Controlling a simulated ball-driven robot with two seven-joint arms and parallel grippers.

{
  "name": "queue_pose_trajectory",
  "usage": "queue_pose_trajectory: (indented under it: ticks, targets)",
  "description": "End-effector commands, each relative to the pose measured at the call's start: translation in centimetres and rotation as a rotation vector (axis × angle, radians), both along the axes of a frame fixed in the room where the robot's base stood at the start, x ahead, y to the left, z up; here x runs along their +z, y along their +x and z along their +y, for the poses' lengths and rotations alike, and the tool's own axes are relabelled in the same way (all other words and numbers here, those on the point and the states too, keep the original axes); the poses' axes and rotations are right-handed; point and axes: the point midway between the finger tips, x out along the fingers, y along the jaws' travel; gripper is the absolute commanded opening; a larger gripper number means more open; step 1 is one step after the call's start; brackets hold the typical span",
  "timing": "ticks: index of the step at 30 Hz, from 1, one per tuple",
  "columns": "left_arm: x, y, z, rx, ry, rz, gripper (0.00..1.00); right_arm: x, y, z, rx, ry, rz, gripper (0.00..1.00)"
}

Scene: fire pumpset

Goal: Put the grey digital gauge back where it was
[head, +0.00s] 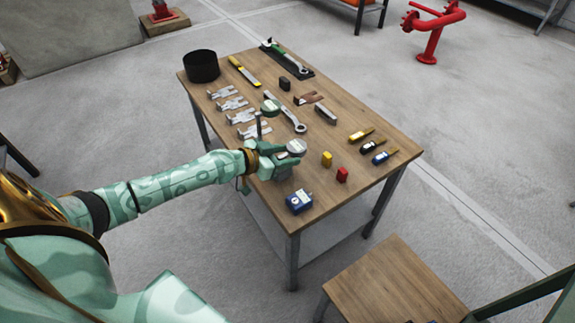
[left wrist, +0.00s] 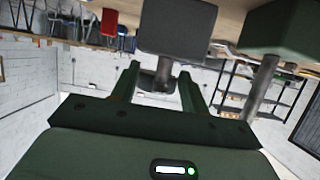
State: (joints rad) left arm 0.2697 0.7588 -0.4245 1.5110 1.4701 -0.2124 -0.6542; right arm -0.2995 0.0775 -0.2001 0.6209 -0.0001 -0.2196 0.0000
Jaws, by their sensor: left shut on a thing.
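The grey digital gauge shows in the left wrist view as a dark grey box (left wrist: 178,30) with a short stem, seen upside down. My left gripper (left wrist: 160,90) is shut on its stem end, between the two green fingers. In the head view my left gripper (head: 281,154) is over the table's near left edge, and the grey gauge (head: 283,172) shows just below it, partly hidden by the hand. I cannot tell whether the gauge touches the table. My right gripper is not in view.
A green box with a stem (left wrist: 280,35) stands close beside the grey gauge. A blue gauge (head: 299,202) sits on the near corner of the wooden table (head: 335,172). Red (head: 342,174) and yellow (head: 327,159) blocks, wrenches (head: 285,112) and a black bin (head: 202,66) are also there.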

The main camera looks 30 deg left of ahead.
Motion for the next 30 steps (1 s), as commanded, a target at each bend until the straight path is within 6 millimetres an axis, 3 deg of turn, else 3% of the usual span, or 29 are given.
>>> queue_pose_trajectory:
  ticks: [1,3,15,16,18,28,30]
  targets:
    - [-1.81,-0.11,-0.10,0.000,-0.002,0.007,0.00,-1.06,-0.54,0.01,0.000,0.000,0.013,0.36]
    - [-2.36,-0.08,-0.10,0.000,-0.003,0.005,0.00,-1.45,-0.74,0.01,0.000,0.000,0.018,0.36]
    - [-2.48,-0.10,-0.10,-0.001,-0.001,0.001,0.00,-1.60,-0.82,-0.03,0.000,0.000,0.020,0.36]
    - [-2.52,-0.20,-0.12,-0.001,0.000,0.005,0.53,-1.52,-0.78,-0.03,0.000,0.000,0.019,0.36]
    - [-2.46,-0.20,-0.12,-0.001,0.000,0.004,0.69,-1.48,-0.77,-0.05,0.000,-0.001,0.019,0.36]
    - [-2.10,-0.25,-0.10,-0.001,0.000,0.003,0.69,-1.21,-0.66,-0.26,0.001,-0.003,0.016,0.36]
    - [-1.96,-1.01,0.23,-0.002,0.002,0.005,0.69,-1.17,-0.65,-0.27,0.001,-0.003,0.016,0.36]
